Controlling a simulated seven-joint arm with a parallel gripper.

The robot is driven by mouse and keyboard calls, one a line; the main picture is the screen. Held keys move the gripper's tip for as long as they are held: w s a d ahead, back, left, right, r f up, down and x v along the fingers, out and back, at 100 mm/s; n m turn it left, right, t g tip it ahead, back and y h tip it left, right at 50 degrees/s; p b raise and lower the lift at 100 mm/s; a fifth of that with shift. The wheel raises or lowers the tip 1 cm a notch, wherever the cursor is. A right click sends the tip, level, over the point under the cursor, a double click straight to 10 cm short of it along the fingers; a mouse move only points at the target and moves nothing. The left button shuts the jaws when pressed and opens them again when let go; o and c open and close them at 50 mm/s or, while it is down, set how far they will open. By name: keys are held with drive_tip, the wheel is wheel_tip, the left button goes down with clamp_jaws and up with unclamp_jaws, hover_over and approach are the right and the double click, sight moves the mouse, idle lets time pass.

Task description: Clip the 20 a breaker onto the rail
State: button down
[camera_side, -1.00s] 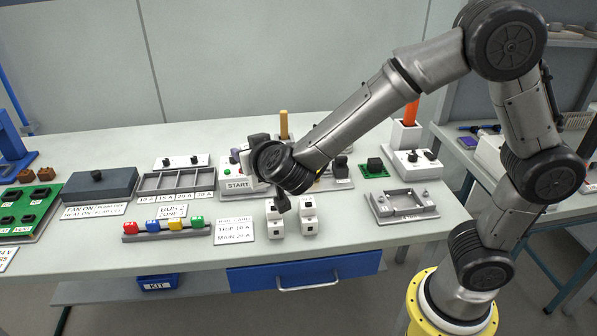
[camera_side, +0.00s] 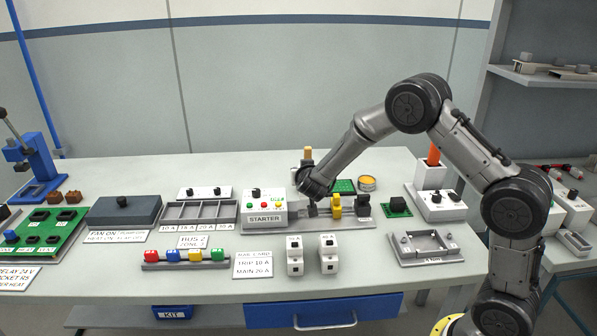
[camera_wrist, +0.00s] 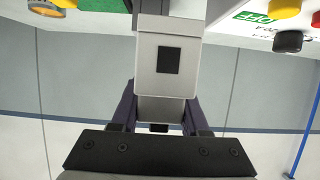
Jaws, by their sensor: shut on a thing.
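My gripper (camera_wrist: 160,120) is shut on a pale breaker (camera_wrist: 168,66) with a black square on its face. No rating is readable on it. In the side view my gripper (camera_side: 311,200) is over the left part of the rail unit (camera_side: 352,221), just right of the STARTER box. My wrist hides most of the held breaker there, and I cannot tell whether it touches the rail. A yellow piece (camera_side: 336,206) and a dark block (camera_side: 361,205) sit on the rail to the right. Two white breakers (camera_side: 295,256) (camera_side: 328,254) stand on the front bench; their labels are too small to read surely.
The STARTER box (camera_side: 264,210) with buttons is close on the left. A round orange-topped can (camera_side: 367,183) and a green board (camera_side: 343,186) are behind the rail. A card (camera_side: 253,265) reads TRIP 10 A, MAIN 20 A.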

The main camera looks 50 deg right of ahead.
drive_tip(key=shift+f, duration=2.9)
drive_tip(key=shift+f, duration=1.2)
drive_tip(key=shift+c, duration=1.6)
unclamp_jaws()
drive_tip(key=v, duration=1.4)
drive_tip(key=shift+f, duration=0.15)
